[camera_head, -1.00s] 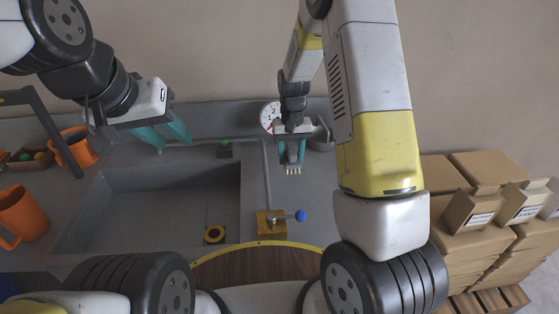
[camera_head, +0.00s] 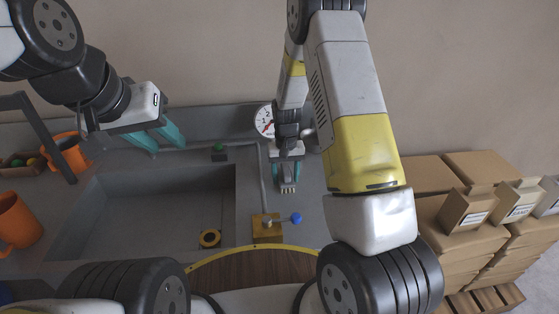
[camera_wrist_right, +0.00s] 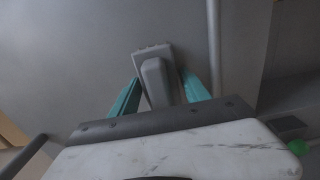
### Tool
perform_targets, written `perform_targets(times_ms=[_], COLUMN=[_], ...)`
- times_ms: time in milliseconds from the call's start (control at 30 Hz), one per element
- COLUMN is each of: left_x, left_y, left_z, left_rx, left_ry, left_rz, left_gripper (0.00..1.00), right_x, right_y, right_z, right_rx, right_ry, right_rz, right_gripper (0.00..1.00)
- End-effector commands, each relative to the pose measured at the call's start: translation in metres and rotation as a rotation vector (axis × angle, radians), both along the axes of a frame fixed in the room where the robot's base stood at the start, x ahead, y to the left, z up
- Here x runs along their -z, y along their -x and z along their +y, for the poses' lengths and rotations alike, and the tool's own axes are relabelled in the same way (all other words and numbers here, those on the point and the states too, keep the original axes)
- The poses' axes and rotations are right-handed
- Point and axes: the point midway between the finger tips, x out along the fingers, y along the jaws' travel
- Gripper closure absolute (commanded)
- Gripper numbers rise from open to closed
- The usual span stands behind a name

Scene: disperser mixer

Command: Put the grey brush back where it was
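The grey brush (camera_head: 287,188) is between the teal fingers of my right gripper (camera_head: 285,178), over the grey worktop to the right of the thin pipe. In the right wrist view the brush (camera_wrist_right: 157,78) sits between both fingertips of the gripper (camera_wrist_right: 160,88), which appear to touch its sides. Its pale bristles point toward the front of the worktop in the head view. I cannot tell whether it touches the surface. My left gripper (camera_head: 158,138) is open and empty above the back left edge of the basin.
A sunken basin (camera_head: 140,215) lies left of the pipe. A brass block with a blue-knobbed lever (camera_head: 296,218) stands in front of the brush. A dial gauge (camera_head: 265,121) is behind. Orange mugs (camera_head: 17,222) stand left; cardboard boxes (camera_head: 470,240) are stacked right.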

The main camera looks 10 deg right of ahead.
Motion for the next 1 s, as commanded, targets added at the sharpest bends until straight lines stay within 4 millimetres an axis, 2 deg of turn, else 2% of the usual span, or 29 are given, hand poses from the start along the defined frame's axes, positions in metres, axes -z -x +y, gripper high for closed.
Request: perform_targets(times_ms=[333,467,567,900,1000], left_x=[0.0,0.0,0.0,0.0,0.0], left_y=[0.0,0.0,0.0,0.0,0.0], left_z=[0.0,0.0,0.0,0.0,0.0], left_rx=[0.0,0.0,0.0,0.0,0.0], left_ry=[0.0,0.0,0.0,0.0,0.0], left_rz=[0.0,0.0,0.0,0.0,0.0], left_gripper=[0.64,0.64,0.64,0.64,0.64], right_x=[-0.001,-0.009,-0.024,-0.096,-0.11], right_y=[0.0,0.0,-0.001,-0.001,-0.001], right_z=[0.0,0.0,0.0,0.0,0.0], right_rx=[0.0,0.0,0.0,0.0,0.0], right_ry=[0.0,-0.001,-0.001,-0.001,0.0], right_rz=[0.0,-0.002,-0.004,-0.005,-0.002], right_gripper=[0.33,0.33,0.33,0.33,0.33])
